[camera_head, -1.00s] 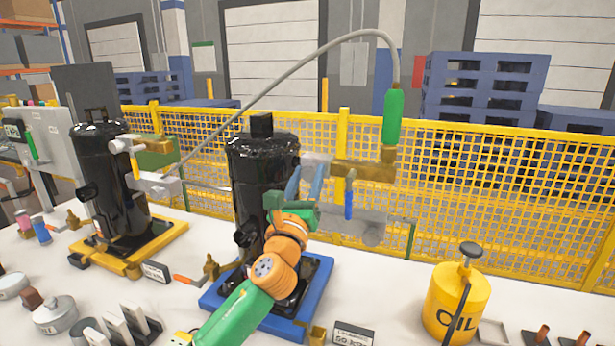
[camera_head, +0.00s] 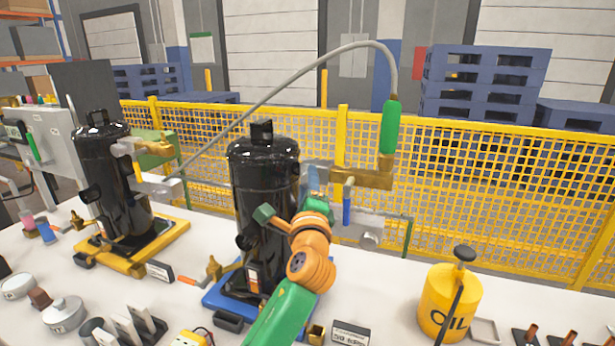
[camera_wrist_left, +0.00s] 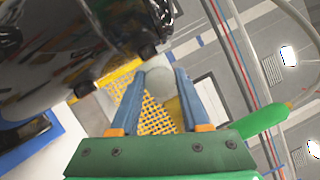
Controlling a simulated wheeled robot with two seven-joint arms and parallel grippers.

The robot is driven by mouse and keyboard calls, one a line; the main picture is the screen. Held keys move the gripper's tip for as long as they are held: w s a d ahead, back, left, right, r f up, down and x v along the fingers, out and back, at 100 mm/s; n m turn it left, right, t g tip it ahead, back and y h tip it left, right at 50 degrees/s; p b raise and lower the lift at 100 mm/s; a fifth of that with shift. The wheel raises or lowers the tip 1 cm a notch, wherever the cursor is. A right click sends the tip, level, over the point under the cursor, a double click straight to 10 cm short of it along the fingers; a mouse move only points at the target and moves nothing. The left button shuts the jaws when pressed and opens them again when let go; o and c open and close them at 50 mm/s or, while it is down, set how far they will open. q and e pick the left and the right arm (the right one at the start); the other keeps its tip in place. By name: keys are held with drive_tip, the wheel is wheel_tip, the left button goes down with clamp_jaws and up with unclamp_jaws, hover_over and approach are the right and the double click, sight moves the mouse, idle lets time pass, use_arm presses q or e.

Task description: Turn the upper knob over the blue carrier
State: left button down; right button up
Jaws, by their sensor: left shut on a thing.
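The blue carrier (camera_head: 213,297) stands on the white table under the middle black compressor (camera_head: 262,170). A brass fitting (camera_head: 372,178) sticks out to the right above the carrier's right side. My left gripper (camera_head: 315,180) is beside the compressor's upper right side, at the left end of that fitting. In the left wrist view its two blue fingers (camera_wrist_left: 152,88) are on either side of a pale round knob (camera_wrist_left: 159,80) and closed on it. In the head view the fingers and arm mostly hide the knob. My right gripper is not in view.
A blue-handled lever (camera_head: 347,205) hangs just right of my gripper. A grey hose runs overhead to a green handle (camera_head: 391,127) on the fitting. A yellow oil can (camera_head: 448,300) stands at the right. A second compressor (camera_head: 108,170) stands at the left on a yellow carrier (camera_head: 110,258).

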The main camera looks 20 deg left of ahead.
use_arm(q)
drive_tip(key=shift+r+n+g+h+p, duration=0.1)
drive_tip(key=shift+n+g+h+p, duration=0.5)
drive_tip(key=shift+n+p, duration=1.4)
drive_tip(key=shift+r+n+g+h+p, duration=0.1)
drive_tip(key=shift+n+g+h+p, duration=0.15)
drive_tip(key=shift+n+g+p, duration=1.15)
drive_tip(key=shift+n+g+h+p, duration=0.2)
drive_tip(key=shift+n+h+p, duration=0.25)
drive_tip(key=shift+n+p, duration=2.05)
drive_tip(key=shift+c, duration=1.9)
unclamp_jaws()
drive_tip(key=shift+w+f, duration=0.1)
